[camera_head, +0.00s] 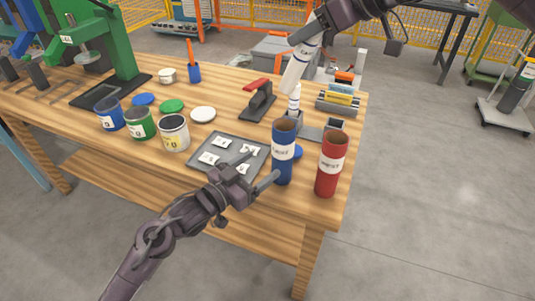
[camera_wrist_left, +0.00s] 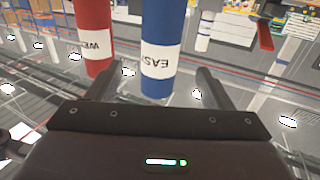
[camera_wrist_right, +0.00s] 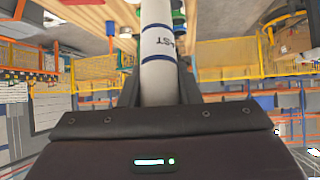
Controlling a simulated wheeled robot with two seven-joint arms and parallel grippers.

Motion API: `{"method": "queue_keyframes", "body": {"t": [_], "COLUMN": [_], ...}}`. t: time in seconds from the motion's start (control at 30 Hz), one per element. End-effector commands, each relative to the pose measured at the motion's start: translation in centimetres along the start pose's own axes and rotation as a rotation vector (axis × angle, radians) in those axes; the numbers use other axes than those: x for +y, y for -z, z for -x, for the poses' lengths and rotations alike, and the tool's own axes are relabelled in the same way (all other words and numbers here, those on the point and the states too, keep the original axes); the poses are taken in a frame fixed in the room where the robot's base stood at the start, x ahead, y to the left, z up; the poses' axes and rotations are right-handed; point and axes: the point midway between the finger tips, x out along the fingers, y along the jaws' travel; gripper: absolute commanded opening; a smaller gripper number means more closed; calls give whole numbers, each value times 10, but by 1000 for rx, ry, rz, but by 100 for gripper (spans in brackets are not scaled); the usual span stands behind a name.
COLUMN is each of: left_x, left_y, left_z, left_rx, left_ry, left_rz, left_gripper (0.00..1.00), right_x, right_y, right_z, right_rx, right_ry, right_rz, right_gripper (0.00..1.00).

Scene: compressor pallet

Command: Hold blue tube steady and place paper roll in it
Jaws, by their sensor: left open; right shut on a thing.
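The blue tube (camera_head: 283,165) stands upright at the table's front right, with a white label and an open top. My left gripper (camera_head: 262,170) is open beside it, fingers pointing at it. In the left wrist view the blue tube (camera_wrist_left: 160,60) shows between the two open fingers, with a gap on each side. My right gripper (camera_head: 306,42) is shut on a white paper roll (camera_head: 295,72) with blue bands and holds it tilted above the table, up and behind the blue tube. The roll also shows between the fingers in the right wrist view (camera_wrist_right: 158,70).
A red tube (camera_head: 330,170) stands right of the blue tube. Another white roll (camera_head: 294,100) stands behind it. A grey tray (camera_head: 232,152) with white pieces lies left. Several paint cans (camera_head: 140,124) and a black clamp-like tool (camera_head: 258,103) stand farther left and back.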

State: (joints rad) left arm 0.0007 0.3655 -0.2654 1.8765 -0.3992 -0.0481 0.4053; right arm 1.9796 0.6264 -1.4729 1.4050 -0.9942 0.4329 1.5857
Motion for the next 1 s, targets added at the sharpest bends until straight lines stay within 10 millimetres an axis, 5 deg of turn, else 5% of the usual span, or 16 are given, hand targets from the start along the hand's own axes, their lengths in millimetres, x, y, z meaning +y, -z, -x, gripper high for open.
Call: {"method": "queue_keyframes", "body": {"t": [0.6, 1.0], "left_x": [-1, -1], "left_y": [1, 0], "left_z": [-102, -114], "left_rx": [3, 1], "left_ry": [2, 2], "left_rz": [0, -2], "left_gripper": [74, 74], "right_x": [0, 0], "right_y": [0, 0], "right_z": [0, 0], "right_rx": [1, 1], "right_ry": [0, 0], "right_rz": [0, 0], "right_gripper": [7, 7]}}
